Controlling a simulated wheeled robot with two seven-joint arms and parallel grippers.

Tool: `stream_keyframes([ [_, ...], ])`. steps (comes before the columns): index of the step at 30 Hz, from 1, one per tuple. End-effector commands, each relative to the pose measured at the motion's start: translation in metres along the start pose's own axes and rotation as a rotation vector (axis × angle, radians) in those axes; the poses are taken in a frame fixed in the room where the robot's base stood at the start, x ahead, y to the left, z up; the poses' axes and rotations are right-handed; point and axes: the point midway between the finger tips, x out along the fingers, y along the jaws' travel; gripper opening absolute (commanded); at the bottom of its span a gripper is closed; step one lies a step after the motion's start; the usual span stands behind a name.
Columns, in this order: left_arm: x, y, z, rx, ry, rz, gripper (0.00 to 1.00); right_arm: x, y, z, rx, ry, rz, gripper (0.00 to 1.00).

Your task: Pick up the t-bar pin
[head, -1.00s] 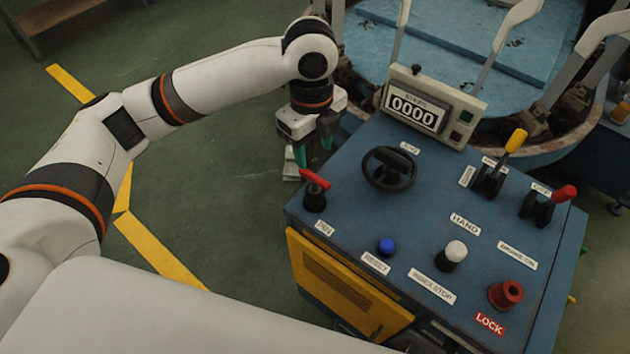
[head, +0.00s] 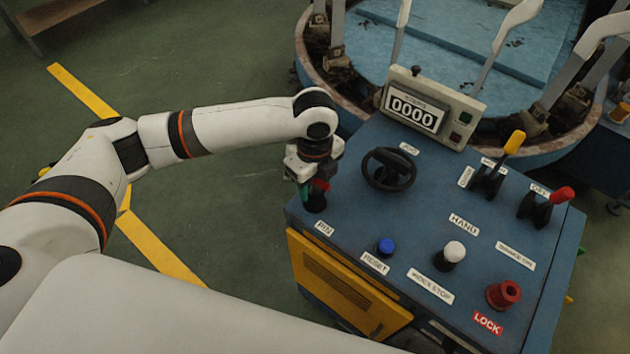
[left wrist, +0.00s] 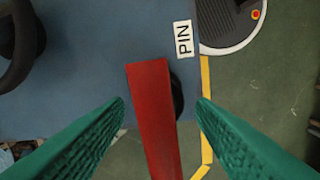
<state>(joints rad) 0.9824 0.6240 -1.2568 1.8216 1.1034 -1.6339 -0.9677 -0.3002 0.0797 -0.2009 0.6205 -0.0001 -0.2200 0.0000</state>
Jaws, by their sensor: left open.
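The t-bar pin stands in its dark socket at the left corner of the blue console, behind the PIN label. Its red crossbar (head: 320,184) shows in the head view, partly covered by my left gripper (head: 308,190). In the left wrist view the red crossbar (left wrist: 150,110) lies between the two green fingers of the left gripper (left wrist: 160,105). The fingers are open, with a gap on each side of the bar. The dark base (left wrist: 177,95) shows behind the bar. My right gripper is not in view.
The blue console top (head: 340,215) carries a black handwheel (head: 388,170), a blue button (head: 386,245), a white knob (head: 454,252), a red lock knob (head: 505,294) and levers. A counter box (head: 430,108) stands at the back. Floor left of the console is clear.

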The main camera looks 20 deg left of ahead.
Motion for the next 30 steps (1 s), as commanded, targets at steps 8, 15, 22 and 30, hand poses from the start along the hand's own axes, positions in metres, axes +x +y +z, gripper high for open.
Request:
stream_keyframes([
  [8,0.005,0.000,0.000,0.002,-0.001,0.001,0.51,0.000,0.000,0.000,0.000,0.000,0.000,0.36],
  [15,0.004,0.000,0.000,0.001,-0.001,0.001,0.13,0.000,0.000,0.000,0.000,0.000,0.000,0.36],
  [22,0.004,0.000,0.000,0.001,0.000,0.001,0.00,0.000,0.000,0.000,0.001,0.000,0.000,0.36],
  [30,-0.017,0.001,0.000,0.001,0.000,0.004,0.00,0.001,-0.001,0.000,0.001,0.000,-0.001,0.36],
])
